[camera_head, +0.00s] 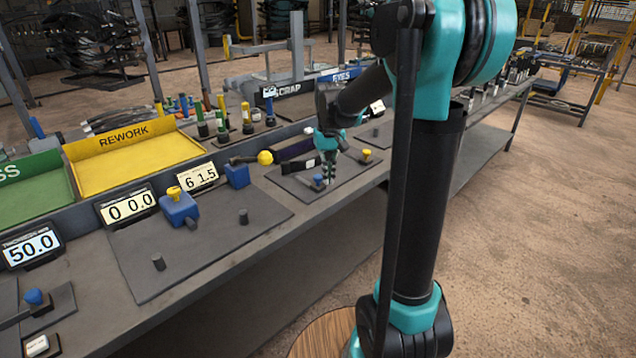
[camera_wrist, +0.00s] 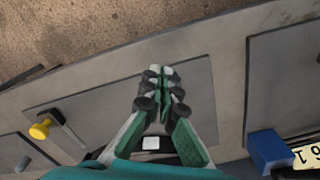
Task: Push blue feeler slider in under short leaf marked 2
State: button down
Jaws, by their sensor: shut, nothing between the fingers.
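My gripper (camera_head: 329,176) is shut and empty, pointing down low over a dark plate (camera_head: 352,172) on the bench. A small blue knob (camera_head: 318,180), likely the blue feeler slider, stands just left of the fingertips; I cannot tell whether they touch. A dark leaf with a white tag (camera_head: 311,163) lies behind the fingers; its number is unreadable. In the wrist view, my closed fingertips (camera_wrist: 160,88) are over the same plate, with the white tag (camera_wrist: 151,142) between the finger bases. The blue knob is not visible there, apparently hidden by the fingers.
A yellow knob (camera_head: 367,154) stands on the plate's right side. A yellow-ended lever (camera_head: 265,157) and a blue block (camera_head: 237,174) are to the left. Another blue knob (camera_head: 33,296) is at lower left. The yellow REWORK tray (camera_head: 125,142) is behind. The plate's front part is clear.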

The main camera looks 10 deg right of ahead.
aim_at(321, 178)
jog(key=shift+f, duration=0.2)
dwell(0.4)
jog(key=shift+f, duration=0.85)
jog(key=shift+w+a, duration=0.25)
jog(key=shift+w, duration=0.1)
jog(key=shift+w+a, duration=0.2)
jog(key=shift+w, duration=0.1)
jog(key=shift+w+a+r, duration=0.1)
jog(key=shift+w+a, duration=0.35)
jog(key=shift+w, duration=0.2)
dwell(0.7)
jog(key=shift+s+d, duration=0.1)
dwell(0.4)
jog(key=shift+r, duration=0.2)
notch_tip(321, 178, up, 6)
jog(key=shift+r, duration=0.25)
dwell(0.7)
